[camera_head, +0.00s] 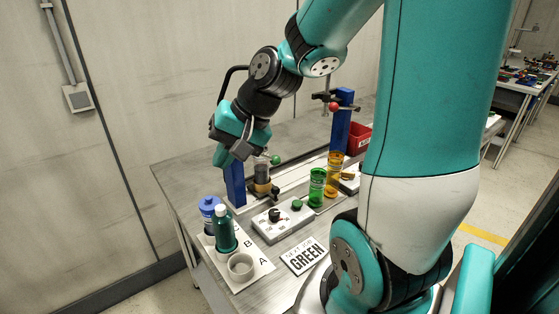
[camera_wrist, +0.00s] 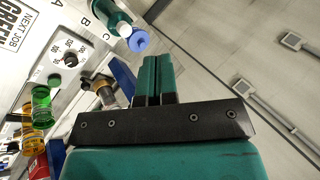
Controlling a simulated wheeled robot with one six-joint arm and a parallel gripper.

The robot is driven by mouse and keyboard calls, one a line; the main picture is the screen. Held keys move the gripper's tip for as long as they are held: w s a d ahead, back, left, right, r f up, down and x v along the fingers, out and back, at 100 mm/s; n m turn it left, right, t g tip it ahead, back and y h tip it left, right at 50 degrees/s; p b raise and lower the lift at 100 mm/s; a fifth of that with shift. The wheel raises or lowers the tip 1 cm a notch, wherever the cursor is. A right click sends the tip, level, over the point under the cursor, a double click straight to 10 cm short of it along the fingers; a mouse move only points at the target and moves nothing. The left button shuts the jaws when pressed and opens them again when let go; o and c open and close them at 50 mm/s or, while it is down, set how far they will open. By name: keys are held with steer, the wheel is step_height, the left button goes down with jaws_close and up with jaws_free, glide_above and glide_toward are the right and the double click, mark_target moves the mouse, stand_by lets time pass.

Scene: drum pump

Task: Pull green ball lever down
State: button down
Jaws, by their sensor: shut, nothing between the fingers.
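The green ball (camera_head: 276,160) of the lever shows in the head view beside the left blue post (camera_head: 235,184), just above a dark pump with an amber base (camera_head: 262,185). My gripper (camera_head: 222,157) is shut and empty, near the top of that post, to the left of the green ball and apart from it. In the wrist view its two teal fingers (camera_wrist: 158,72) lie side by side, pointing past the post. I cannot make out the green ball in the wrist view; my gripper probably hides it.
A red ball (camera_head: 334,107) sits by the right blue post (camera_head: 340,128). Green (camera_head: 317,188) and amber (camera_head: 335,172) containers stand between a control box (camera_head: 283,219) and that post. Bottles (camera_head: 225,232) stand on a lettered plate at front left. A sign (camera_head: 305,256) reads GREEN.

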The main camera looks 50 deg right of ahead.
steer(key=d+f+m+t+h, duration=0.25)
steer(key=d+m, duration=0.45)
steer(key=d, duration=0.6)
steer(key=m+t+h+b, duration=0.1)
steer(key=m+t+h, duration=0.1)
steer(key=m, duration=0.5)
glide_toward(279, 159)
steer(key=shift+g, duration=0.25)
steer(key=p+x, duration=0.1)
steer(key=x, duration=0.2)
steer(key=p+x, duration=0.1)
steer(key=x, duration=0.3)
steer(key=shift+w, duration=0.4)
steer(key=shift+f, duration=0.1)
steer(key=shift+w+a+f+b, duration=0.1)
steer(key=shift+a+f+b, duration=0.2)
steer(key=shift+f+b, duration=0.15)
steer(key=shift+a+f+b, duration=0.3)
steer(key=shift+a+f, duration=0.05)
steer(key=shift+f, duration=0.2)
steer(key=shift+r, duration=0.1)
